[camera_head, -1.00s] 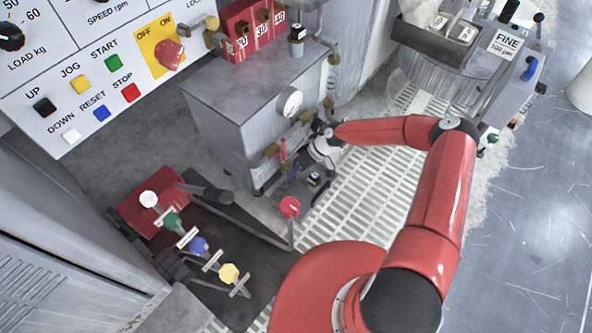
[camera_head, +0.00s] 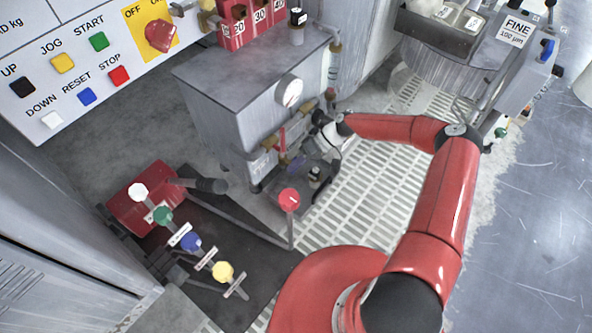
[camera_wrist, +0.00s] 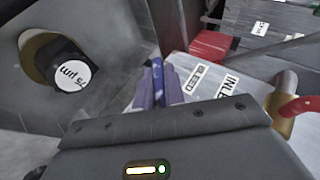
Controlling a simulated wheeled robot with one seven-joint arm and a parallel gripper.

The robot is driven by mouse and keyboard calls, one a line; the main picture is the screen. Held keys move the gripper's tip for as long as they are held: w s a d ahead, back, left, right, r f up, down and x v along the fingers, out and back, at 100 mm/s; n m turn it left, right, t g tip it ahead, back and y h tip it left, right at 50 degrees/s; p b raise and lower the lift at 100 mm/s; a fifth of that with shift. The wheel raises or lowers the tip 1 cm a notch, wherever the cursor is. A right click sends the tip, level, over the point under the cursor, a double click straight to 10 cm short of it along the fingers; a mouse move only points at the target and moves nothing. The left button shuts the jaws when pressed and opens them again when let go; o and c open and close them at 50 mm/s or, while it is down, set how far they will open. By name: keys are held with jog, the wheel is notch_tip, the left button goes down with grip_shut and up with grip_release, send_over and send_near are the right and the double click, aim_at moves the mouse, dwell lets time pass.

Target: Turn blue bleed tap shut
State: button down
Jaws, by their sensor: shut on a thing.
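The blue bleed tap (camera_wrist: 158,78) is a narrow blue lever seen nearly end-on in the wrist view. My gripper (camera_wrist: 157,92) has its pale purple fingers on either side of it, shut on it. The base of the tap is hidden behind the fingers and my gripper's body. In the head view my gripper (camera_head: 299,166) reaches in low at the front of the grey cabinet (camera_head: 225,120); the tap is too small to make out clearly there.
A red handle on a brass valve (camera_wrist: 280,105) stands close on the right, by a partly visible INLET label. A black 75 µm cap (camera_wrist: 72,75) is at left. A red disc on a post (camera_head: 289,198) stands in front.

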jog(key=shift+f+m+g+y+b, duration=0.15)
jog(key=shift+m+g+y+b, duration=0.15)
jog(key=shift+g+y+b, duration=0.65)
jog(key=shift+t+b, duration=0.25)
jog(key=shift+b, duration=0.1)
jog(key=shift+h, duration=0.25)
jog(key=c, duration=1.5)
grip_release()
jog(key=shift+v, duration=4)
jog(key=shift+o, duration=0.2)
